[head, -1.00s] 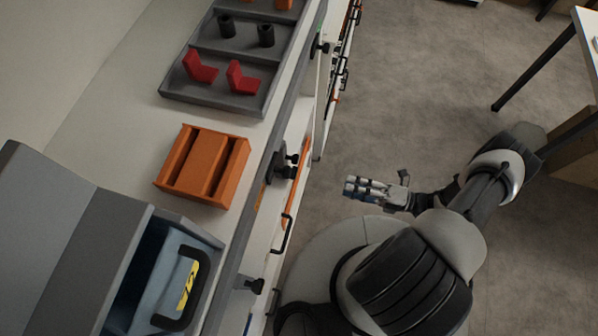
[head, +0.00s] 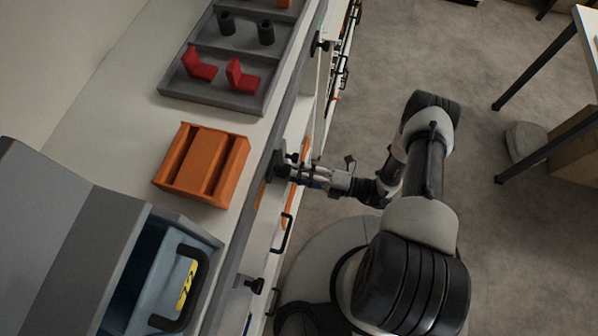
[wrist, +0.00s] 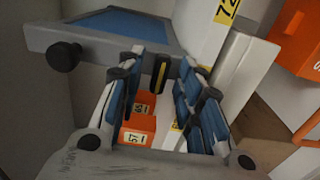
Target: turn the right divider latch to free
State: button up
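Three dark latch-like fittings sit along the cabinet's front edge in the head view: a far one (head: 319,44), a middle one (head: 279,166) and a near one (head: 253,284). No label shows which is the right divider latch. My gripper (head: 294,176) is at the middle fitting. In the wrist view my gripper (wrist: 162,80) is open, its blue-padded fingers apart. A dark upright piece with a yellow stripe (wrist: 161,73) shows between the fingertips, with gaps on both sides. A grey bar (wrist: 100,40) with a black knob (wrist: 65,56) crosses beyond the left finger.
Numbered orange boxes (wrist: 138,129) show below, between the fingers. On the counter are an orange slotted block (head: 203,166), a grey tray (head: 215,97) with red and black parts, and a blue-grey bin (head: 168,272). Black drawer handles (head: 285,235) project from the front.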

jog(key=shift+w+a, duration=0.1)
jog(key=shift+a, duration=0.1)
jog(key=shift+c, duration=0.5)
grip_shut()
